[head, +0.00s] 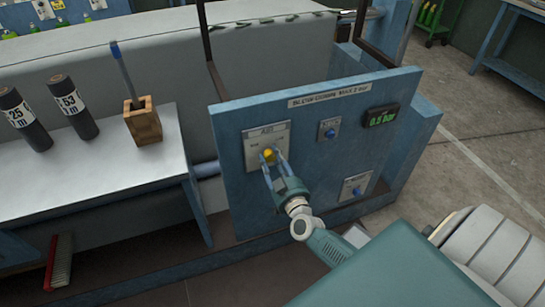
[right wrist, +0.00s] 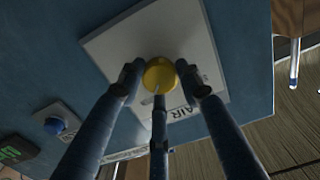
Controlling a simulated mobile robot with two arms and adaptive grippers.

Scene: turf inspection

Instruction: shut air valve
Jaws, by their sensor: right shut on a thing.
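The air valve is a yellow round knob (head: 269,153) on a pale plate (head: 255,140) on the blue panel's left side. It also shows in the right wrist view (right wrist: 159,74), beside the lettering AIR on the plate. My right gripper (head: 273,162) is shut on the yellow knob. In the right wrist view its fingertips (right wrist: 160,84) sit on either side of the knob, with a third finger below it. The knob's near side is partly covered by the fingers. My left gripper is not in view.
The panel (head: 230,185) also bears a green display (head: 382,117) that seems to read 0.5 bar, and two blue buttons or knobs (head: 330,132) (head: 355,190). A bench (head: 90,190) at left holds two dark cylinders (head: 70,105) and a wooden block (head: 142,122) with a brush.

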